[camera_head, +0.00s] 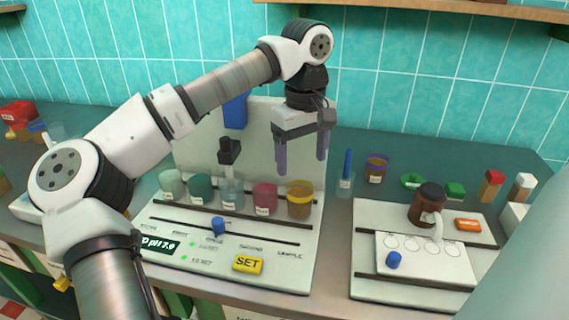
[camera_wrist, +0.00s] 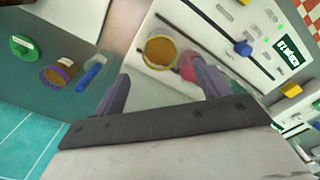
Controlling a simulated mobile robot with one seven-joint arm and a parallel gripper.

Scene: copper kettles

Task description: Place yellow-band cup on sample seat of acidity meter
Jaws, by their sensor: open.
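The yellow-band cup (camera_head: 299,203) holds a brown-orange liquid. It stands upright at the right end of the row of cups on the white acidity meter (camera_head: 290,275), behind its rail. My gripper (camera_head: 302,168) is open and empty, pointing down above this cup, with its fingertips apart from it in height. In the wrist view the cup (camera_wrist: 160,50) shows beyond and between the fingers of my gripper (camera_wrist: 160,88). The meter's display reads pH 7.0. A SAMPLE label is on the panel in front of the cup; the seat itself is hard to make out.
A pink-red cup (camera_head: 265,198) stands close left of the yellow-band cup, with several more cups further left. A blue-handled tool (camera_head: 347,172) and a purple-band cup (camera_head: 376,168) stand to the right. A white tray (camera_head: 375,283) with a brown jug (camera_head: 427,203) is at the right.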

